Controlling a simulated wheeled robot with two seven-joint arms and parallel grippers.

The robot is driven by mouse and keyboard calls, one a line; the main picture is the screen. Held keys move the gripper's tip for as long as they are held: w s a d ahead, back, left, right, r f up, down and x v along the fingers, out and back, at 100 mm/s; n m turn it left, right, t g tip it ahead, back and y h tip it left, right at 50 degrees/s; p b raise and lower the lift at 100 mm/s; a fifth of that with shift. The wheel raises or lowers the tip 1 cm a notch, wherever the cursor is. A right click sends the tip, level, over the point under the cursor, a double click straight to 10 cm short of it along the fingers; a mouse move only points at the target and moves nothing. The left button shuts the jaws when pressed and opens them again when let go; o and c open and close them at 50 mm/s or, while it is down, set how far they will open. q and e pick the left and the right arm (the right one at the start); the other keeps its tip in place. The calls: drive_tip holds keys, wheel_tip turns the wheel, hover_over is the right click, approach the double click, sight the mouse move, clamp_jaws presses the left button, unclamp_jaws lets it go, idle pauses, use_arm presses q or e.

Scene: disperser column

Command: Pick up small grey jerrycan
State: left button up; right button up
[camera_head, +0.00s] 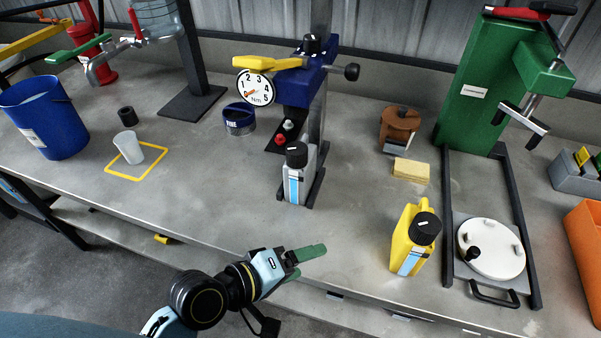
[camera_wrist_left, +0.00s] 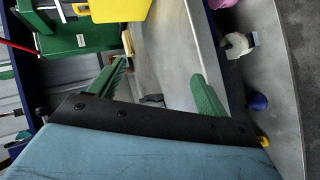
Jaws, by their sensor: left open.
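The small grey jerrycan (camera_head: 296,178) stands upright on the bench in the head view, with a black cap and a blue and white label. It is at the foot of the blue disperser column (camera_head: 295,82). My left gripper (camera_head: 313,262) is below and in front of it, near the bench's front edge, apart from the jerrycan. In the left wrist view its two green fingers (camera_wrist_left: 160,84) are spread with nothing between them. I cannot make out the grey jerrycan in the wrist view. My right gripper is not in view.
A yellow jerrycan (camera_head: 409,243) stands to the right, beside a green press (camera_head: 497,85) with a white round plate (camera_head: 491,250). A sponge (camera_head: 411,170) lies behind it. A white cup (camera_head: 128,147) and blue bucket (camera_head: 44,117) stand left. The bench left of the grey jerrycan is clear.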

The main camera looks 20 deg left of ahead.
use_arm(q)
drive_tip(key=w+r+n+t, duration=0.1)
drive_tip(key=n, duration=0.1)
drive_tip(key=w+d+r+n+t+h, duration=0.1)
drive_tip(key=n, duration=0.2)
drive_tip(key=shift+w+r+t, duration=0.2)
drive_tip(key=shift+w+t, duration=0.1)
drive_tip(key=shift+w, duration=0.1)
drive_tip(key=w+a+r+n+t+y, duration=0.15)
drive_tip(key=w+n+t, duration=0.25)
drive_tip(key=n, duration=0.5)
drive_tip(key=n+t+y, duration=0.2)
drive_tip(key=n+y, duration=0.5)
drive_tip(key=n, duration=0.6)
approach(296, 181)
drive_tip(key=shift+w+d+r+h, duration=0.25)
drive_tip(key=shift+w+d, duration=0.1)
drive_tip(key=shift+w, duration=0.35)
drive_tip(key=shift+w+a+f+n, duration=0.15)
drive_tip(key=shift+w+a+n, duration=0.1)
drive_tip(key=shift+n, duration=0.25)
drive_tip(key=w+p, duration=0.1)
drive_tip(key=w, duration=0.6)
drive_tip(key=shift+w+d, duration=0.1)
drive_tip(key=shift+w, duration=0.15)
drive_tip(key=shift+w+a+f, duration=0.1)
drive_tip(key=shift+w, duration=1.25)
drive_tip(key=shift+w+a, duration=0.1)
drive_tip(key=shift+w, duration=1.3)
clamp_jaws()
